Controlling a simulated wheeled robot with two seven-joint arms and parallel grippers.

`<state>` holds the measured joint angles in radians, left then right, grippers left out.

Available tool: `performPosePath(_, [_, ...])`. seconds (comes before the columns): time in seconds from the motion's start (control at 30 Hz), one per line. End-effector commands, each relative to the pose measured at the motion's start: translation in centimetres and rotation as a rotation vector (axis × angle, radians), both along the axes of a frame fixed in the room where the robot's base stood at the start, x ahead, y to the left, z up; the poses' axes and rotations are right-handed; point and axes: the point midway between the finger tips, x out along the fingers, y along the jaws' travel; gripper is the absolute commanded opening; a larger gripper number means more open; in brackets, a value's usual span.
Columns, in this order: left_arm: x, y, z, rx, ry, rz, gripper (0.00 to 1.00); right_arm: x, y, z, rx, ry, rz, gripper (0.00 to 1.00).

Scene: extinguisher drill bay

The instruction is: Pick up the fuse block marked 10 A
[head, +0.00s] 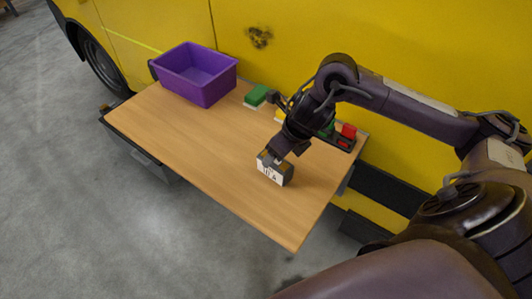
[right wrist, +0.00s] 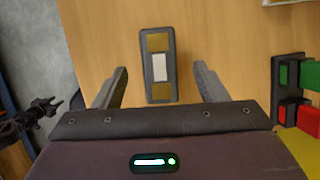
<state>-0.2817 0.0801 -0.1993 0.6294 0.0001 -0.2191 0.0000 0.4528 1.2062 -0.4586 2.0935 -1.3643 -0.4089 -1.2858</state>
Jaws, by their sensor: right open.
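The fuse block (head: 272,175) stands on the wooden table, its white front label reading what looks like 10 A. My right gripper (head: 278,156) is right above it, hiding part of its top. In the right wrist view the block (right wrist: 158,65) shows from above as a dark bar with two brass-coloured patches and a pale middle. The open fingers of my right gripper (right wrist: 160,80) are on either side of it, with a gap on each side.
A purple bin (head: 205,88) stands at the table's back left. A green block (head: 256,95) is right of it. A dark holder (head: 344,144) with red and green pieces is at the back right, partly behind my arm. The table's (head: 190,130) left and middle are clear. A yellow vehicle (head: 290,30) stands behind.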

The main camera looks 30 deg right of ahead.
Motion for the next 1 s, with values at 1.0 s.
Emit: performPosePath(1.0, [-1.3,0.0,1.0,0.000,0.017,0.000,0.36,2.3,0.6,-7.2,0.000,0.001,-0.001,0.66])
